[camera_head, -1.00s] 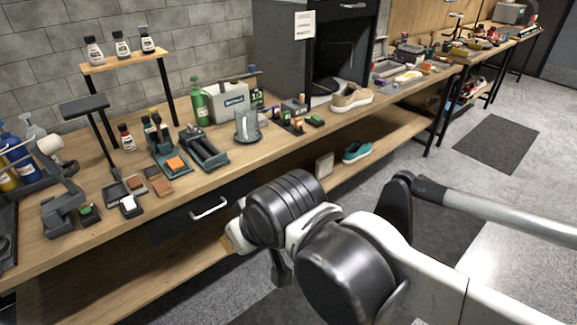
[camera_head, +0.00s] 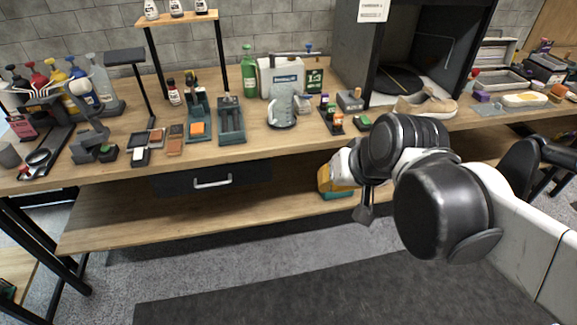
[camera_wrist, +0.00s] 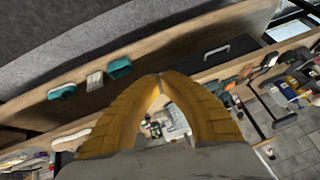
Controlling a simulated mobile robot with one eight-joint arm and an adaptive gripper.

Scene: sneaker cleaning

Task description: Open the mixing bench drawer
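The mixing bench drawer (camera_head: 250,174) has a black front and sits closed under the wooden bench top (camera_head: 70,168). Its pale bar handle (camera_head: 212,183) runs across the front. In the wrist view the drawer (camera_wrist: 232,56) and handle (camera_wrist: 216,50) are upper right of the fingers. My gripper (camera_wrist: 160,77) has two ribbed yellow fingers whose tips meet, with nothing held between them. In the head view my gripper (camera_head: 335,176) is right of the drawer, apart from the handle, and partly hidden by my wrist.
A lower wooden shelf (camera_head: 150,212) runs beneath. A dark cabinet (camera_head: 350,55) and a tan sneaker (camera_head: 425,103) stand to the right. The floor in front of the drawer is clear.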

